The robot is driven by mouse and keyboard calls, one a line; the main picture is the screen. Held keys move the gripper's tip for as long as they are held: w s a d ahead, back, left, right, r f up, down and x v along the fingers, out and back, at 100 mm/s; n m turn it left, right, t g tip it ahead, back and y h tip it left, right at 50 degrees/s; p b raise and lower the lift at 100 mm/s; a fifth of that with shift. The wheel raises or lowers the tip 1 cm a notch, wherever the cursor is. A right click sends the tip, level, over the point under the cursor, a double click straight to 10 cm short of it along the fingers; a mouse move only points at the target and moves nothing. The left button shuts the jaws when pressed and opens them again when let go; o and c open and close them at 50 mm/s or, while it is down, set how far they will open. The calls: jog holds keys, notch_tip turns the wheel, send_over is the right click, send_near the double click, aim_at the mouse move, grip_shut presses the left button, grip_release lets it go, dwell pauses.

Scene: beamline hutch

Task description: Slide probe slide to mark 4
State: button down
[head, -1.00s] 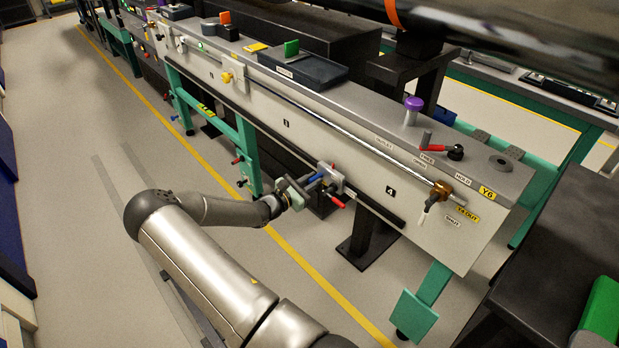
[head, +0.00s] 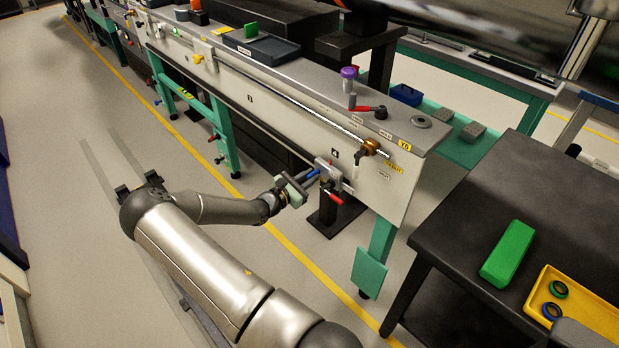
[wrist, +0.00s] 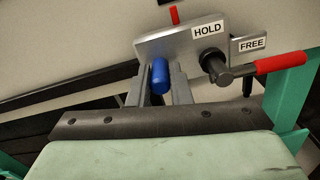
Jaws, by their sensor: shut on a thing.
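The probe slide (head: 325,167) is a grey metal carriage on the front of the long bench panel. It has a blue handle (head: 312,174) and a red-tipped lever (head: 334,198). Mark 4 (head: 335,154) is printed on the panel just above the slide, about level with it along the rail. My gripper (head: 303,181) is shut on the blue handle, which shows between the fingers in the wrist view (wrist: 161,76). There the red lever (wrist: 275,63) points right, beneath the FREE label (wrist: 252,43); the HOLD label (wrist: 208,29) is to its left.
A brass-coloured clamp (head: 371,146) sits right of mark 4 on the panel's upper rod. A teal bench leg (head: 375,250) stands further right. A black table (head: 470,235) with a green block (head: 508,253) and yellow tray (head: 585,300) is nearby. Floor at left is clear.

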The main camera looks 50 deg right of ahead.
jog(key=shift+s+f, duration=0.2)
jog(key=shift+s, duration=0.1)
jog(key=c, duration=1.3)
grip_release()
jog(key=shift+r, duration=0.15)
jog(key=shift+a, duration=0.1)
jog(key=a, duration=0.5)
jog(key=w+a, duration=0.1)
jog(key=a, duration=1.1)
jog(key=shift+w+a, duration=0.15)
jog(key=shift+w, duration=0.05)
